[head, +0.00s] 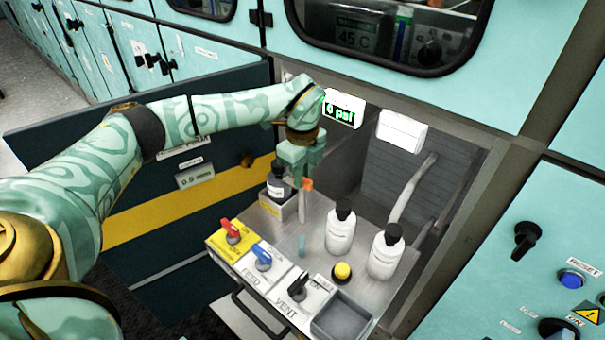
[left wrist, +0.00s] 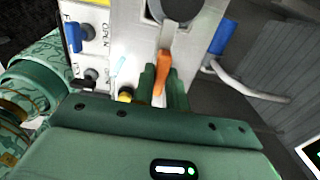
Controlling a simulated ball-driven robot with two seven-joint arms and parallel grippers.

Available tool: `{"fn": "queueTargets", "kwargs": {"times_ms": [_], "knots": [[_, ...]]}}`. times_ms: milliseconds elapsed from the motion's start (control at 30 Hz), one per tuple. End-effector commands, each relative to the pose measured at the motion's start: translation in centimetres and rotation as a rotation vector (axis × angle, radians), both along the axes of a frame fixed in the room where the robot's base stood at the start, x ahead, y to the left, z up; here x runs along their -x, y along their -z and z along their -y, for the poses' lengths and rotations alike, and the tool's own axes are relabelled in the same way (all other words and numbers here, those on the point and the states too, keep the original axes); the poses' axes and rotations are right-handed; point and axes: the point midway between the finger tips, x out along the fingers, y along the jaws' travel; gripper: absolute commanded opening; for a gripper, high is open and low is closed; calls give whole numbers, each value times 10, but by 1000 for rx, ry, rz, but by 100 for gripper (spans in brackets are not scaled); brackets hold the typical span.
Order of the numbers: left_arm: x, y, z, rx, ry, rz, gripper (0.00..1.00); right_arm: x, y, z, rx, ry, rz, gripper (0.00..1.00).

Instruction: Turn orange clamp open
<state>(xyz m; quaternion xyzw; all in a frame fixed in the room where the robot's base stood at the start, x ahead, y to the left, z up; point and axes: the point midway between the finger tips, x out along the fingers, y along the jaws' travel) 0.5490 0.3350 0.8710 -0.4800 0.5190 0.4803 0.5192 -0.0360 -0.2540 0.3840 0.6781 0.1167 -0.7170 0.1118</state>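The orange clamp (head: 308,184) is a small lever on the metal panel, beside the black-capped bottle. It also shows in the left wrist view (left wrist: 161,76), where it points down between my fingers. My left gripper (head: 302,172) reaches down over it from above. In the left wrist view the green fingers (left wrist: 162,88) stand close together, one on each side of the clamp. Whether they touch it I cannot tell. My right gripper is not in view.
Two white bottles (head: 340,229) (head: 386,251) stand right of the clamp. Red (head: 232,232) and blue (head: 262,258) valve handles, a vent handle (head: 298,288) and a yellow button (head: 342,272) sit in front. A pressure display (head: 343,109) reads 6 psi. Grey tubes (head: 411,187) run at the right.

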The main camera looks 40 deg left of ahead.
Motion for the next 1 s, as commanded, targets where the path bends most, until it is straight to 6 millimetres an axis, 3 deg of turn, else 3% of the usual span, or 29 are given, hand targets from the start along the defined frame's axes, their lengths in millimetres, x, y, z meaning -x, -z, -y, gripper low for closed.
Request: {"fn": "queueTargets", "kwargs": {"times_ms": [467, 1000], "knots": [[0, -3, 1, 1, 60, 0, 0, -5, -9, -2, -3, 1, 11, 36], [1, -6, 1, 0, 497, 1, 0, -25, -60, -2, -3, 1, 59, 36]]}}
